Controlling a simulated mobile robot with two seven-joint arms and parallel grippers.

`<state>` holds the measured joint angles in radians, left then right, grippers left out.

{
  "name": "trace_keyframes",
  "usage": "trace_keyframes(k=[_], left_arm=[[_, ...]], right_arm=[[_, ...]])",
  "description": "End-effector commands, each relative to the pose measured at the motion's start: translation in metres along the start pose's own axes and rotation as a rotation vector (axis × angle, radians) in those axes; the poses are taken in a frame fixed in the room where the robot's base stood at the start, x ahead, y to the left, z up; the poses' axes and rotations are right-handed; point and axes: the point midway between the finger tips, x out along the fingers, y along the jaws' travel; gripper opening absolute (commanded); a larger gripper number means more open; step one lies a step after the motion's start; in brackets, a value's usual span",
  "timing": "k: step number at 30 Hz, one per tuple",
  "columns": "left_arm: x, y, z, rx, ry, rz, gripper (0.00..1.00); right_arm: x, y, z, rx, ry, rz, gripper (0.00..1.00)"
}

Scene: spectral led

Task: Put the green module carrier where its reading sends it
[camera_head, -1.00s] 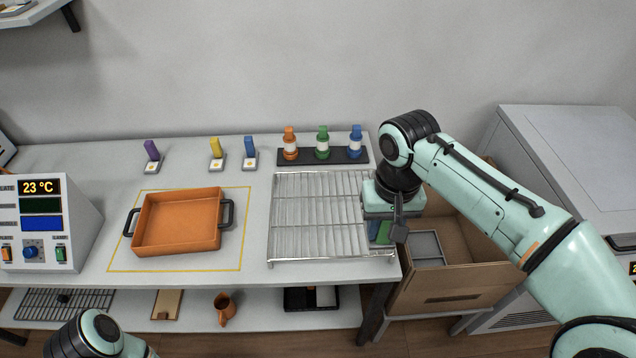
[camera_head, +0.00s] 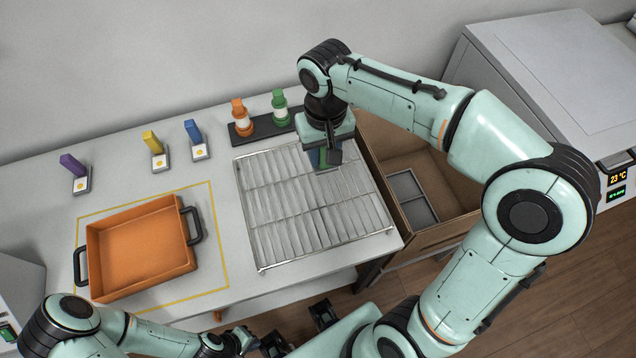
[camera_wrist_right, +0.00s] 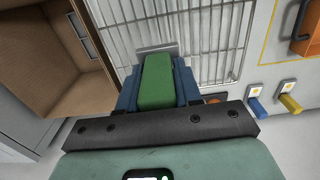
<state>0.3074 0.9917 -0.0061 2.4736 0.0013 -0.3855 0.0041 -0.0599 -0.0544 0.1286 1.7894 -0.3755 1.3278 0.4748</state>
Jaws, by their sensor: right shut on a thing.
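The green module carrier (camera_wrist_right: 157,82) is between the blue fingers of my right gripper (camera_wrist_right: 158,90) in the right wrist view. In the head view the right gripper (camera_head: 325,157) is over the back right corner of the wire rack (camera_head: 290,255). Only a small dark green part of the carrier shows there, and I cannot tell if it touches the rack. My left gripper (camera_head: 297,328) is low at the front, below the table edge, with dark fingers apart and nothing seen between them.
An orange tray (camera_head: 145,255) with black handles sits in a yellow outline. A cardboard box (camera_head: 440,230) is right of the rack. Orange (camera_head: 240,115) and green (camera_head: 280,105) bottles stand behind it. Purple, yellow and blue tabs stand left. The grey cabinet's display (camera_head: 618,176) reads 23 °C.

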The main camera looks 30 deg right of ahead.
Motion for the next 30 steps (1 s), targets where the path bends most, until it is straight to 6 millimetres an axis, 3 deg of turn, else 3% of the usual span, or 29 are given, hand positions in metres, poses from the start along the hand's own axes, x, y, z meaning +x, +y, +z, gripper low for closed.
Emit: trace_keyframes(k=[3, 9, 16, 24, 30], left_arm=[[0.008, -0.004, 0.002, -0.002, -0.004, -0.001, 0.00], [0.014, -0.006, 0.003, -0.002, -0.007, -0.002, 0.00], [0.017, -0.007, 0.004, -0.002, -0.007, -0.003, 0.00], [0.022, -0.009, 0.004, -0.003, -0.009, -0.003, 0.00], [0.021, -0.009, 0.004, -0.003, -0.009, -0.003, 0.00]], right_arm=[[0.036, 0.000, 0.001, -0.001, -0.005, 0.001, 0.00], [0.081, 0.000, 0.000, -0.001, -0.003, 0.001, 0.00], [0.101, -0.001, 0.000, 0.000, 0.000, -0.001, 0.00], [0.138, 0.000, 0.000, 0.000, -0.001, 0.000, 0.00], [0.139, 0.000, -0.001, 0.000, 0.001, -0.001, 0.00]])
